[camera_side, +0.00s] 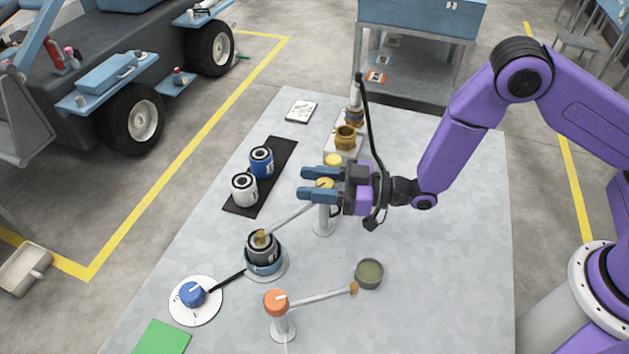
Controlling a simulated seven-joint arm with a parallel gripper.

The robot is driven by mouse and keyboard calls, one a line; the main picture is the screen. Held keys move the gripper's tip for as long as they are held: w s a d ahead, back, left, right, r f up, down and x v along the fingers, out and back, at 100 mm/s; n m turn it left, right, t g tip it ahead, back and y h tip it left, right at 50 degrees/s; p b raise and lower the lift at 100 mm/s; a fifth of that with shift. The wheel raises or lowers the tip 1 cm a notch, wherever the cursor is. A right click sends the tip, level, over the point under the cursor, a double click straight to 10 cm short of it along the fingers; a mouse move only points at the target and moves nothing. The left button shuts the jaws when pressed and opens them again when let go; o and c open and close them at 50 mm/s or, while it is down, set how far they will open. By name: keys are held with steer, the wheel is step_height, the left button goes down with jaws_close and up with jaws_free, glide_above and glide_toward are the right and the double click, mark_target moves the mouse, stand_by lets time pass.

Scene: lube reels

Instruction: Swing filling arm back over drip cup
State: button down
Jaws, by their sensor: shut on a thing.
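A grey cup with greenish contents, likely the drip cup (369,274), stands right of and below the post, away from this nozzle. A second arm (315,297), with an orange cap (276,302), ends at the cup's left edge.
A blue knob (192,294) on a white dial and a green pad (161,338) lie lower left. White and blue cans (244,188) stand on a black mat. Brass fittings (345,138) stand behind my gripper. The tabletop on the right is clear.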

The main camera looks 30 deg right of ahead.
steer(key=n+g, duration=0.3)
steer(key=g, duration=0.2)
steer(key=s+n+g+y, duration=0.1)
steer(key=n+g, duration=0.2)
steer(key=g, duration=0.2)
steer(key=n+g+y, duration=0.1)
steer(key=n+g, duration=0.3)
steer(key=g, duration=0.1)
steer(key=shift+s+a, duration=0.1)
steer(key=shift+s, duration=0.15)
steer(key=shift+s+n+g+h, duration=0.15)
steer(key=shift+n+g+h, duration=0.25)
steer(key=shift+n+g, duration=0.45)
steer(key=shift+s+n+g+h, duration=0.1)
steer(key=shift+n+g+h, duration=0.4)
steer(key=shift+g, duration=0.65)
steer(key=shift+n+g, duration=0.25)
steer(key=shift+g, duration=0.05)
steer(key=c, duration=0.7)
jaws_free()
